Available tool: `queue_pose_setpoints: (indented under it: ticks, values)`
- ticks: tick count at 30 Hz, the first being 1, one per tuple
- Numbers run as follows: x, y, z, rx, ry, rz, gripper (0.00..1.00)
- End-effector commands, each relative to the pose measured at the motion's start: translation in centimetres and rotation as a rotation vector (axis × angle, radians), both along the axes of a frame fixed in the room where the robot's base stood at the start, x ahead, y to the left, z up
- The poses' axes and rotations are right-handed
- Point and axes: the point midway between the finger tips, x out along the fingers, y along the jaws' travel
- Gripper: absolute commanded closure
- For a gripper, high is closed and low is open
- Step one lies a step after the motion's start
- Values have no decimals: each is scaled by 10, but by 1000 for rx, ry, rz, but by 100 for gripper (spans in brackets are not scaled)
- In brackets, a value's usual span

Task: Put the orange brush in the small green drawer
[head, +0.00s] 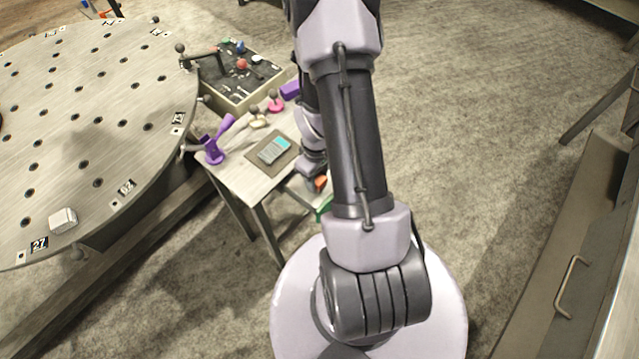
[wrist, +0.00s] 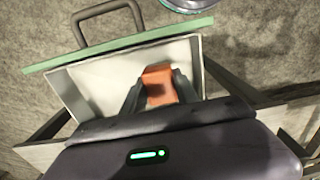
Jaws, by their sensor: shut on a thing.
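The orange brush (wrist: 158,84) is between the two fingers of my gripper (wrist: 155,92), which is shut on it. In the wrist view it is over the open small green drawer (wrist: 120,52), whose light interior surrounds it on the picture. I cannot tell whether the brush touches the drawer floor. The drawer has a green front edge and a grey handle (wrist: 107,14). In the head view, a bit of the orange brush (head: 320,182) and a green edge of the drawer (head: 324,209) show beside my arm, which hides most of both.
A small table (head: 236,176) holds a purple stand (head: 215,150), a dark pad with a phone-like device (head: 273,150) and a pink item (head: 276,104). A tray of tools (head: 240,75) lies behind. A large round perforated table (head: 90,120) is at left.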

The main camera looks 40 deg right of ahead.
Motion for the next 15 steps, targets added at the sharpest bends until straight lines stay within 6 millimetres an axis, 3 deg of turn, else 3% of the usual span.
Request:
queue_pose_setpoints:
  ticks: [1, 3, 13, 14, 15]
  values:
    - [0, 0, -15, 0, 1, 0, 100]
    - [0, 0, -25, 1, 1, 0, 100]
    - [0, 0, -27, 0, 0, -2, 100]
    - [0, 0, -26, 0, 0, -2, 60]
    - [0, 0, -26, 0, 0, -2, 52]
